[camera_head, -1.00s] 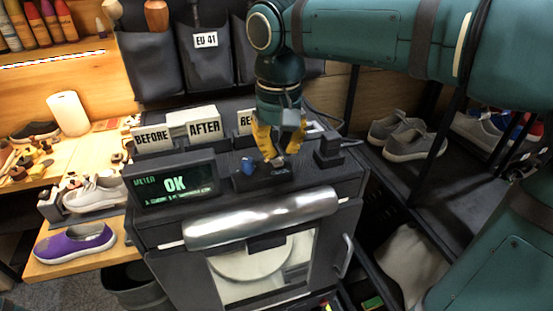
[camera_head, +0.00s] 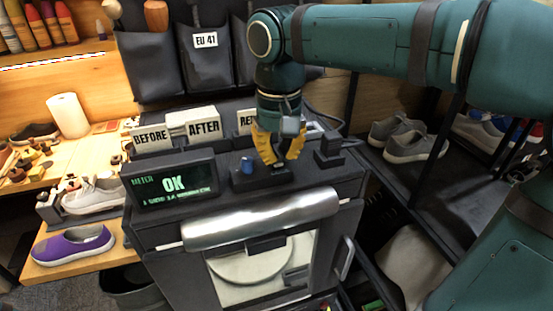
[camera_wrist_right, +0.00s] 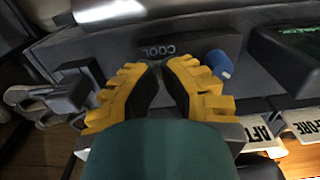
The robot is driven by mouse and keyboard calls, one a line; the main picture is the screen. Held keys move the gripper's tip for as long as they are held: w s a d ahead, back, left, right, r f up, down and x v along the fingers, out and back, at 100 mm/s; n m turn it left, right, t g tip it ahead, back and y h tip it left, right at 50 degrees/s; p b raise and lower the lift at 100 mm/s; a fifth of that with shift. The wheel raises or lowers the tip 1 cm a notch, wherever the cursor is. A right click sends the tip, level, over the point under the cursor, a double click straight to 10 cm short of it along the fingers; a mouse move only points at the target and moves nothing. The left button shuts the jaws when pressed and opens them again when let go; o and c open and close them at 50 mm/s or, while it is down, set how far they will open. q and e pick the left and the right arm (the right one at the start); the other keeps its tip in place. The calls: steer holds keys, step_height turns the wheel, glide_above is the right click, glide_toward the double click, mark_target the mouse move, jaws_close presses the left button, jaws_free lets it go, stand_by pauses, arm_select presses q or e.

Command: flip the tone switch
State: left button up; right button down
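The tone switch is a dark block (camera_head: 258,180) on top of the dark cabinet, with a blue knob (camera_head: 247,165) at its left end. In the right wrist view the block (camera_wrist_right: 200,45) carries the word COOL, and the blue knob (camera_wrist_right: 219,63) shows at right. My right gripper (camera_head: 281,163), with yellow fingers, points down over the block's right part, right of the knob. In the wrist view its fingertips (camera_wrist_right: 160,64) have a narrow gap with nothing between them. Whether they touch the block is unclear. My left gripper is not in view.
A meter display (camera_head: 172,185) reading OK stands left of the switch. BEFORE (camera_head: 151,139) and AFTER (camera_head: 204,129) cards stand behind. A small dark block (camera_head: 328,152) is at right. A silver cylinder (camera_head: 262,217) runs along the cabinet front.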

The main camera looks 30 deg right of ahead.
mark_target(279, 163)
steer(key=shift+f+b, duration=0.5)
steer(key=shift+f, duration=0.3)
stand_by(0.4)
steer(key=shift+r+p, duration=0.6)
steer(key=shift+r, duration=0.05)
step_height(279, 163, up, 6)
steer(key=p, duration=0.5)
steer(key=shift+f, duration=0.1)
steer(key=shift+s, duration=0.1)
